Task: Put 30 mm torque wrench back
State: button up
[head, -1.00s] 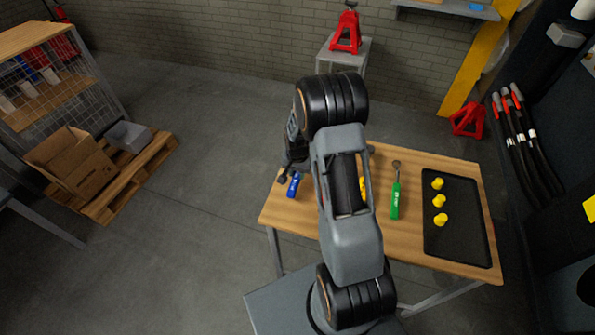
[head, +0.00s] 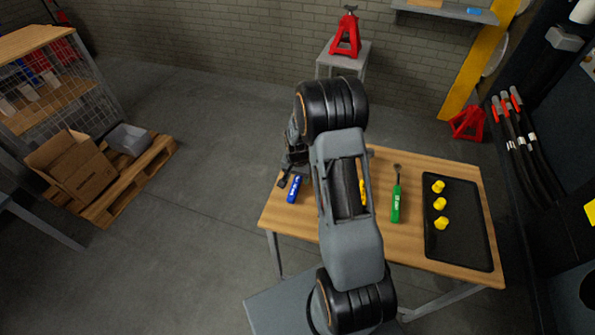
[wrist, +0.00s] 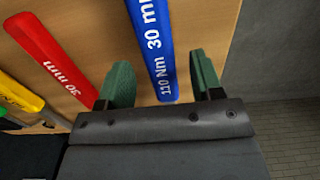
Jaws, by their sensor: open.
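A blue torque wrench (head: 294,189) lies at the left end of the wooden workbench (head: 430,167). In the wrist view its blue handle (wrist: 152,45) reads "110 Nm 30 mm". My gripper (wrist: 160,65) is open, with one green-padded finger on each side of that handle. I see gaps on both sides; whether the fingers are level with it or above it I cannot tell. In the head view my gripper (head: 290,170) is just behind the wrench, partly hidden by my arm. A red wrench (wrist: 50,52), also marked "30 mm", lies to the left in the wrist view; my arm hides it in the head view.
A yellow wrench (wrist: 20,95) lies beyond the red one. A green wrench (head: 397,205) lies right of my arm. A black tray (head: 462,247) with yellow pieces (head: 440,204) covers the bench's right end. The bench edge is close beside the blue wrench.

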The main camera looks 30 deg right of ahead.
notch_tip(320, 180, up, 14)
jog(key=shift+s+a+b, duration=0.15)
jog(key=shift+s+b, duration=0.1)
jog(key=shift+b, duration=0.15)
jog(key=shift+f, duration=0.1)
dwell(0.3)
jog(key=s+a+r+n+t, duration=0.1)
jog(key=s+a+r+n, duration=0.3)
jog(key=s, duration=0.5)
jog(key=s+a+r+n+t, duration=0.2)
jog(key=s+a+r+n, duration=0.2)
jog(key=s, duration=0.5)
jog(key=shift+a+r, duration=0.6)
jog(key=shift+r, duration=0.1)
